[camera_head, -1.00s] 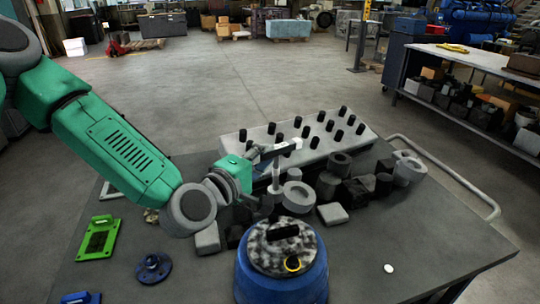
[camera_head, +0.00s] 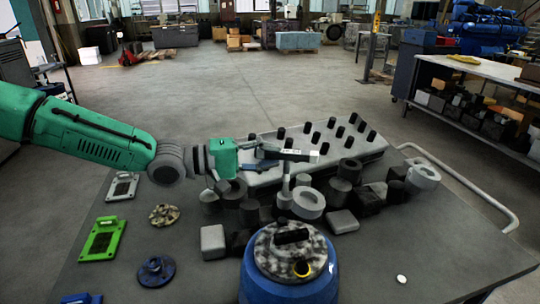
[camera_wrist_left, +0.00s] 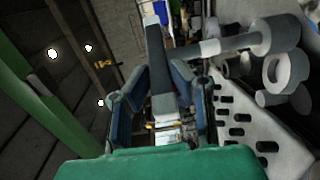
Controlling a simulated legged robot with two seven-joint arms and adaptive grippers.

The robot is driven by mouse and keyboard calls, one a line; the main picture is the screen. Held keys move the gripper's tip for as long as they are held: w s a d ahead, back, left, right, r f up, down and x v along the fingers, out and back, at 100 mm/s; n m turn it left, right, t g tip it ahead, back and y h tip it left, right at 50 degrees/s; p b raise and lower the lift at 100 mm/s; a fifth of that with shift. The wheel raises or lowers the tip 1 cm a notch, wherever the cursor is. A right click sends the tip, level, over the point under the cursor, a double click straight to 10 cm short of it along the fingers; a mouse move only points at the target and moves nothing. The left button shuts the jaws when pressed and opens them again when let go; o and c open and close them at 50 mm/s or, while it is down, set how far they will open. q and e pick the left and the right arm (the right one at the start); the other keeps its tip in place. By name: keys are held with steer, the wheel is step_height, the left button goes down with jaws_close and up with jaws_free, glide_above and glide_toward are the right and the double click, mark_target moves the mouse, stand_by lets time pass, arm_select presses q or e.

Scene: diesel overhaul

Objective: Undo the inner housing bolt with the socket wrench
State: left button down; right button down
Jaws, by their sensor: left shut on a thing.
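My left gripper (camera_head: 250,158) is shut on a dark bar-shaped tool (camera_head: 288,155), which looks like the socket wrench. It holds the tool roughly level above the parts on the table, pointing right. In the left wrist view the tool (camera_wrist_left: 158,55) runs up and away from between the blue-grey fingers (camera_wrist_left: 155,100). I cannot make out which part is the inner housing bolt. My right gripper is not in view.
A pale block with black pegs (camera_head: 262,176) lies behind. A green plate (camera_head: 101,238) and blue flange (camera_head: 155,270) lie left. The table's right front is mostly clear.

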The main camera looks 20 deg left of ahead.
arm_select(q)
steer(key=m+g+p, duration=0.1)
steer(key=p, duration=0.1)
steer(key=m+g+h+p, duration=0.1)
steer(key=g+p, duration=0.1)
steer(key=shift+w+r+m+h, duration=0.15)
steer(key=shift+w+m+h, duration=0.15)
steer(key=shift+w+m, duration=0.1)
steer(key=g, duration=0.1)
steer(key=f+m+g, duration=0.1)
steer(key=shift+w+m+g+h, duration=0.3)
steer(key=shift+g+h, duration=0.1)
steer(key=m+g+b, duration=0.2)
steer(key=g, duration=0.2)
steer(key=shift+w+a+f+m+b, duration=0.15)
steer(key=shift+w+f+m+b, duration=0.2)
steer(key=shift+f+m+b, duration=0.05)
steer(key=shift+a+f+g+b, duration=0.1)
steer(key=shift+f+g+b, duration=0.25)
steer(key=shift+f, duration=0.9)
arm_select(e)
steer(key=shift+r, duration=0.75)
arm_select(q)
steer(key=shift+f, duration=0.1)
